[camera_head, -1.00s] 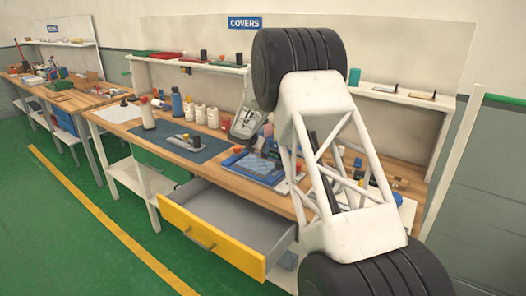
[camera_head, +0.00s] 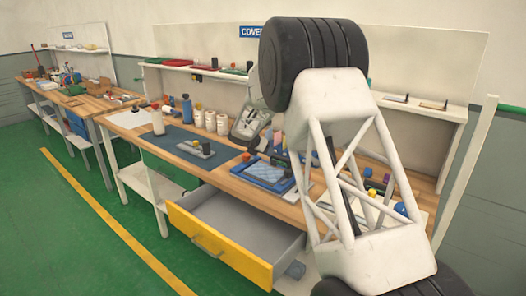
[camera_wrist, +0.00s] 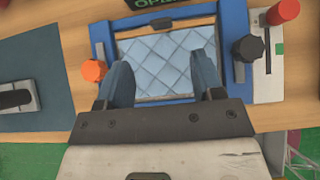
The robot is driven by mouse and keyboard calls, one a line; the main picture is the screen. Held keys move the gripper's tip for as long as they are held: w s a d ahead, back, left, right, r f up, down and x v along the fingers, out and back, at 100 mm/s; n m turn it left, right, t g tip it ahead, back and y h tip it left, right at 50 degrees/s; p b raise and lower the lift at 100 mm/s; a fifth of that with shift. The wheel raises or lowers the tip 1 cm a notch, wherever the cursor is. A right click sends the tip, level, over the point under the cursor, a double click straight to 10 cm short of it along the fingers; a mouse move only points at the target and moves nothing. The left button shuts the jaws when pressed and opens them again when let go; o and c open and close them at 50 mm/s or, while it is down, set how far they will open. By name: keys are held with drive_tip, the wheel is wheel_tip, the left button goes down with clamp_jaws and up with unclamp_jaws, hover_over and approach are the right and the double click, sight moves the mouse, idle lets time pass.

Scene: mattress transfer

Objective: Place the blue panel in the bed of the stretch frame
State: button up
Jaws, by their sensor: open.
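The stretch frame (camera_wrist: 238,35) is a blue rectangular frame on the wooden bench; it also shows in the head view (camera_head: 246,177). A light-blue quilted panel (camera_wrist: 160,72) appears inside its blue border, and I cannot tell how it sits in the bed. My gripper (camera_wrist: 161,62) is open, its two blue-grey fingers apart over the panel with nothing visible held between them. The fingers and palm hide the near part of the frame. In the head view, my gripper is small and partly behind my own arm.
An orange knob (camera_wrist: 94,70) and a black knob (camera_wrist: 249,47) flank the frame. A red-topped item (camera_wrist: 283,11) stands at right. A dark mat (camera_head: 180,145) with a grey tool (camera_head: 195,148) lies left. The yellow-fronted drawer (camera_head: 215,248) stands open below the bench.

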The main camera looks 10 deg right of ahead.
drive_tip(key=shift+r, duration=0.1)
idle(0.3)
drive_tip(key=s+d+r+m+g+y, duration=0.15)
drive_tip(key=s+r+m, duration=0.3)
drive_tip(key=s, duration=0.65)
drive_tip(key=s+d+r+m, duration=0.2)
drive_tip(key=s+r+m, duration=0.3)
drive_tip(key=s, duration=0.5)
drive_tip(key=s+d+r+m+g, duration=0.15)
drive_tip(key=s+r+m, duration=0.35)
drive_tip(key=s, duration=0.6)
drive_tip(key=s+f+m+y, duration=0.1)
drive_tip(key=s+m, duration=0.5)
drive_tip(key=s, duration=1.3)
drive_tip(key=s+f+m+y, duration=0.1)
drive_tip(key=s+m+y, duration=0.3)
drive_tip(key=s, duration=1.5)
drive_tip(key=m, duration=0.2)
drive_tip(key=shift+s+a+m+g, duration=0.35)
drive_tip(key=shift+a+g, duration=0.05)
